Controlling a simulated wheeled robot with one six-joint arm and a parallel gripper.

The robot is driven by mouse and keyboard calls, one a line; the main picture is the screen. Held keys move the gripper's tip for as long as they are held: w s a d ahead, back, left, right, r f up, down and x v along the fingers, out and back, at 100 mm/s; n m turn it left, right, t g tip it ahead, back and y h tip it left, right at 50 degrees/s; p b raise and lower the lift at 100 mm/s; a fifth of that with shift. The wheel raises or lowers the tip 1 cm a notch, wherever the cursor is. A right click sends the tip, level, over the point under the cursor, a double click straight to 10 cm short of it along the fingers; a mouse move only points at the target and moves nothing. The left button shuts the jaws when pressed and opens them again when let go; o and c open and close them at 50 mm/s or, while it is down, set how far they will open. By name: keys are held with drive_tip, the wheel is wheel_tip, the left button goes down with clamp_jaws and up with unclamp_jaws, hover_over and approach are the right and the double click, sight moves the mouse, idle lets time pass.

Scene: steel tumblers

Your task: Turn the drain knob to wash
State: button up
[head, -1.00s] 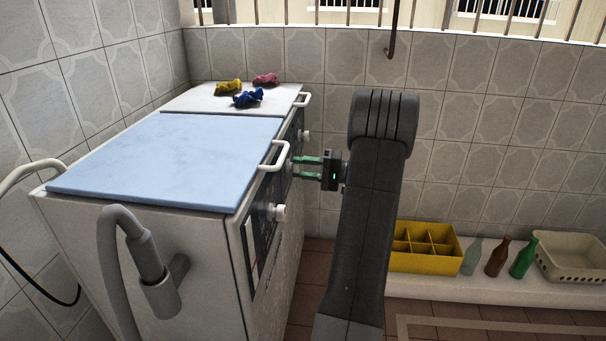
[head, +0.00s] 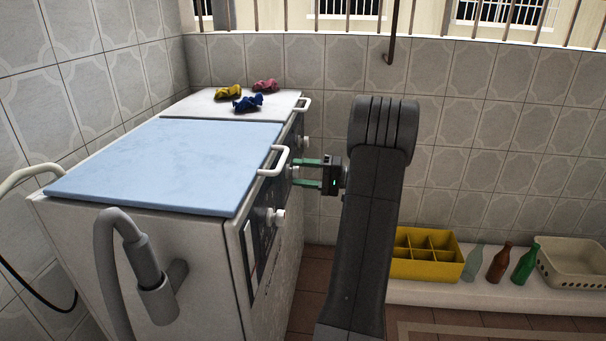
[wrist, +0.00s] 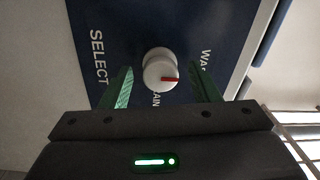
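Part of the word "WASH" shows at upper right, "SELECT" at left, and a partly hidden "AIN" below the knob. My gripper (wrist: 162,84) is open, with one green finger on each side of the knob and a visible gap on both sides. In the head view my gripper (head: 296,173) reaches the machine's front panel from the right, and the knob there is mostly hidden.
The washing machine (head: 170,255) has a blue lid (head: 170,160) with a white handle (head: 280,160) just above my fingers. Other white knobs sit nearer (head: 278,217) and farther (head: 303,142). Coloured cloths (head: 247,103) lie on top. A yellow crate (head: 425,269) and bottles stand at right.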

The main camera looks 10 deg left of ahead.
drive_tip(key=d+p, duration=0.4)
drive_tip(key=d, duration=0.9)
drive_tip(key=shift+d+f, duration=0.25)
drive_tip(key=shift+d, duration=0.15)
drive_tip(key=a+b, duration=0.4)
drive_tip(key=a, duration=1)
drive_tip(key=shift+r, duration=0.3)
drive_tip(key=shift+d, duration=0.15)
